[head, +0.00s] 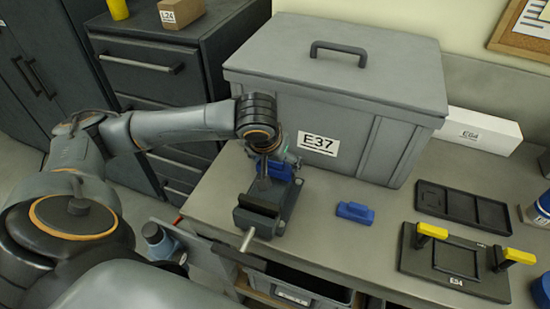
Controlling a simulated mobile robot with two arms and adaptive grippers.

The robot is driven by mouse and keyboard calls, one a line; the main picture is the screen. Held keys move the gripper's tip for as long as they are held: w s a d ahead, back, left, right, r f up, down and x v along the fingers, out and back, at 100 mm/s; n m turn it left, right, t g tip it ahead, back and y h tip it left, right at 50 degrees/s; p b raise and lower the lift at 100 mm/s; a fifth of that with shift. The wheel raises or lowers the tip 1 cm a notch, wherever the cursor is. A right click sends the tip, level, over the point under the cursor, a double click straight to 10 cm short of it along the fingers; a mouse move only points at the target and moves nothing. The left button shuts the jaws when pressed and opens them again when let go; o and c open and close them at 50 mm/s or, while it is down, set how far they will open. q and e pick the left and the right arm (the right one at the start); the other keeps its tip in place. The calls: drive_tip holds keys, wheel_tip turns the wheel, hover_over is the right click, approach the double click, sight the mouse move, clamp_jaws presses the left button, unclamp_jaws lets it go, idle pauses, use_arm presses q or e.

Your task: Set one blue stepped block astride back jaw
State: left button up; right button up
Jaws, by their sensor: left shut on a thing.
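The grey vise (277,223) stands near the front edge of the bench, its handle bar pointing toward me. A blue stepped block (283,171) is at the vise's far end, by the back jaw. My left gripper (266,171) reaches down over it and is shut on it. The gripper and wrist hide part of the block and the back jaw, so I cannot tell whether the block touches the jaw. A second blue stepped block (355,212) lies on the bench to the right of the vise. My right gripper is out of view.
A large grey lidded bin (392,150) labelled E37 stands close behind the vise. To the right are a black tray (463,206), a black fixture plate with yellow-topped posts (416,265) and a white box (484,131). The bench around the second block is clear.

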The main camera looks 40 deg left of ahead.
use_arm(q)
drive_tip(key=o, duration=1)
drive_tip(key=shift+r, duration=0.1)
drive_tip(key=v, duration=1.2)
drive_tip(key=shift+d, duration=0.1)
